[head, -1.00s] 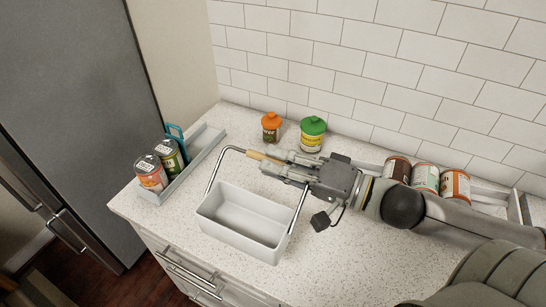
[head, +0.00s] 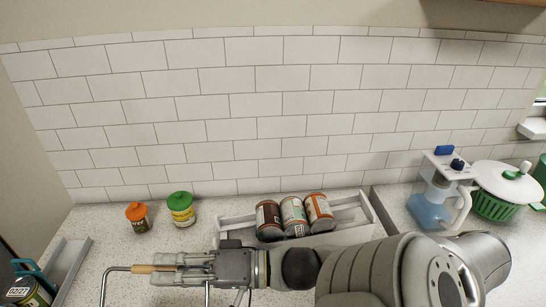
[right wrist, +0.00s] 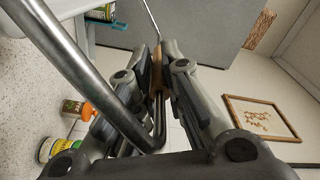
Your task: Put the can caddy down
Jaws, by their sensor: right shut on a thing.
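My right gripper (head: 172,268) is shut on the wooden grip of the can caddy's handle (head: 143,268). The caddy's metal handle bar (head: 104,288) shows at the lower left of the head view; the white bin is out of frame below. In the right wrist view the fingers (right wrist: 160,88) close around the grip, and the metal handle (right wrist: 85,70) crosses in front. Whether the caddy rests on the counter cannot be told. My left gripper is not in view.
An orange-lidded jar (head: 138,217) and a green-lidded jar (head: 181,209) stand behind the gripper. Three cans (head: 294,217) lie in a grey rack (head: 352,215). A tray (head: 72,262) with a can (head: 28,292) is at left. A blue pitcher (head: 432,202) and green colander (head: 492,208) stand at right.

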